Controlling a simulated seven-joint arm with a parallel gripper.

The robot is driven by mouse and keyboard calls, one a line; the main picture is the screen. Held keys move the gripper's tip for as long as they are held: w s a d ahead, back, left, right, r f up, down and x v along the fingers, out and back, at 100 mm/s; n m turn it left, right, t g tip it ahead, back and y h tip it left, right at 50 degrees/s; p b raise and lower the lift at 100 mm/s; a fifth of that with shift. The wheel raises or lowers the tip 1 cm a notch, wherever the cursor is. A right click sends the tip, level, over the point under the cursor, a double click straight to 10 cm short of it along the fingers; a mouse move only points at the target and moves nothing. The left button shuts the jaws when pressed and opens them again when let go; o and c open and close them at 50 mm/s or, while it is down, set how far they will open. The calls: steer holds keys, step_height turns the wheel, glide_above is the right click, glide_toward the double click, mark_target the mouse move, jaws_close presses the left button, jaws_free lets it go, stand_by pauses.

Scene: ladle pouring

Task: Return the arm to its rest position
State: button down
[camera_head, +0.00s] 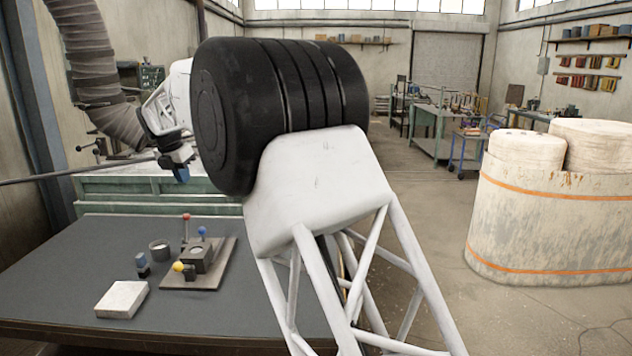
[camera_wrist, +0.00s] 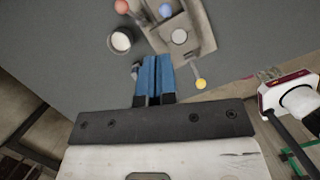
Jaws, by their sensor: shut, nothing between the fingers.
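My gripper (camera_head: 181,174) hangs above the far part of the dark table (camera_head: 60,275) in the head view, apart from the things there. In the wrist view its blue fingers (camera_wrist: 154,62) are together with nothing between them. Below them is a brown mould fixture (camera_head: 198,262) with red, blue and yellow knobs; it also shows in the wrist view (camera_wrist: 208,40). A small round cup (camera_head: 159,250) stands left of the fixture, and also shows in the wrist view (camera_wrist: 121,41). I cannot make out a ladle. My white arm link and black joint hide part of the head view.
A large pale drum with orange bands (camera_head: 550,215) stands at the right. The table's left part is clear.

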steer(key=s+d+r+m, duration=0.2)
steer(key=s+d+m, duration=0.35)
steer(key=d, duration=0.75)
steer(key=s+d+r+m, duration=0.2)
steer(key=s+d+m, duration=0.4)
steer(key=d, duration=0.6)
steer(key=s+d+r+m, duration=0.1)
steer(key=s+d+m, duration=0.3)
steer(key=s+d, duration=0.65)
steer(key=s+d+f+m, duration=0.2)
steer(key=s+d+m, duration=0.2)
steer(key=s+d, duration=0.4)
steer(key=s+d+f+m, duration=0.3)
steer(key=s+d+m, duration=0.2)
steer(key=s+d, duration=0.25)
steer(key=s+d+f+m, duration=0.3)
steer(key=s+f+m, duration=0.1)
steer(key=s, duration=0.4)
steer(key=s+d+f+m+y, duration=0.1)
steer(key=s+d+f+m, duration=0.3)
steer(key=s, duration=0.5)
steer(key=shift+f, duration=0.9)
steer(key=shift+w, duration=0.1)
